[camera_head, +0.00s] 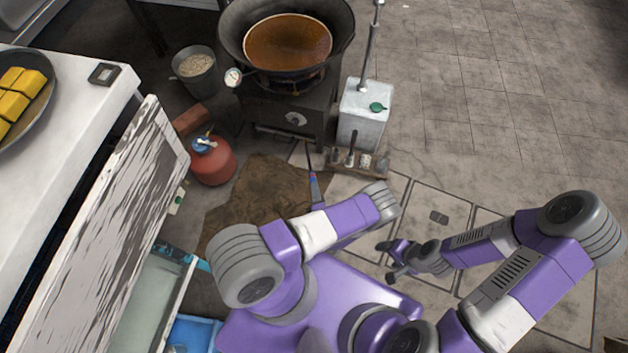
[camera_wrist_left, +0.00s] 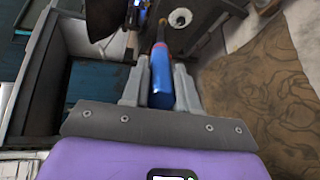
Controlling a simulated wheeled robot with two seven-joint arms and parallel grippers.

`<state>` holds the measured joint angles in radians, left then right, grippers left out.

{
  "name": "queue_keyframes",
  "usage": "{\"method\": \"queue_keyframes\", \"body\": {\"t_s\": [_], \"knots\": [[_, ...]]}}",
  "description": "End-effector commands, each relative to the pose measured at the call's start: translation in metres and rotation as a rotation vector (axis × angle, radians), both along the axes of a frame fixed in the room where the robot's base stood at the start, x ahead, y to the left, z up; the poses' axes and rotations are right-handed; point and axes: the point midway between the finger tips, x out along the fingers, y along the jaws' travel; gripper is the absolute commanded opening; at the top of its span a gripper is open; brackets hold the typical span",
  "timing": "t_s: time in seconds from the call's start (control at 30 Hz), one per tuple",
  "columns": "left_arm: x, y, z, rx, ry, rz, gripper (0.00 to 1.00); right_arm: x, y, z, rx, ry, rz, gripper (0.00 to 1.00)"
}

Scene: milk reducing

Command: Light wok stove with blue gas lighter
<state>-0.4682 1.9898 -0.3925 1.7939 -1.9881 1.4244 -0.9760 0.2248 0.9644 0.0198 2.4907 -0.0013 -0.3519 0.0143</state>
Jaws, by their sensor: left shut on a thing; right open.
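The wok stove (camera_head: 268,112) is a dark metal stand with a knob (camera_head: 295,119) on its front. It carries a large wok (camera_head: 341,28) of brown liquid. The blue gas lighter (camera_head: 314,188) points up toward the stove front, its dark tip below the knob. In the left wrist view, the lighter (camera_wrist_left: 161,88) has a blue handle, a red collar and a dark nozzle. My right gripper (camera_head: 393,260) is open and empty, low at the right. No flame is discernible.
A red gas canister (camera_head: 212,162) and a bucket (camera_head: 197,72) stand left of the stove. A metal tin (camera_head: 362,118) and a small rack (camera_head: 372,165) stand right. A brown mat (camera_head: 255,195) lies in front. A white counter (camera_head: 85,110) borders the left. Right floor is clear.

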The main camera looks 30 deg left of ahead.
Motion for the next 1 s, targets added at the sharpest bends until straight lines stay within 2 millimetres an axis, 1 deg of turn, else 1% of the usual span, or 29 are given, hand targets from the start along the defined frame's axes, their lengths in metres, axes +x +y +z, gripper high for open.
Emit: {"method": "queue_keyframes", "body": {"t_s": [0.03, 0.3, 0.5, 1.0], "knots": [[-0.006, -0.006, 0.0, 0.0, 0.0, -0.004, 0.0, 0.0, 0.0, 0.0, 0.0, 0.0, 0.0, 0.7], [-0.038, -0.03, 0.0, 0.001, 0.0, -0.003, 0.0, 0.0, 0.0, 0.0, 0.0, 0.0, 0.0, 0.7], [-0.054, -0.044, 0.0, 0.0, -0.001, -0.002, 0.0, 0.0, 0.0, -0.001, 0.0, 0.0, 0.0, 0.7], [-0.056, -0.045, 0.0, 0.001, -0.001, 0.0, 0.0, 0.0, 0.0, -0.001, 0.0, 0.0, 0.0, 0.7]]}}
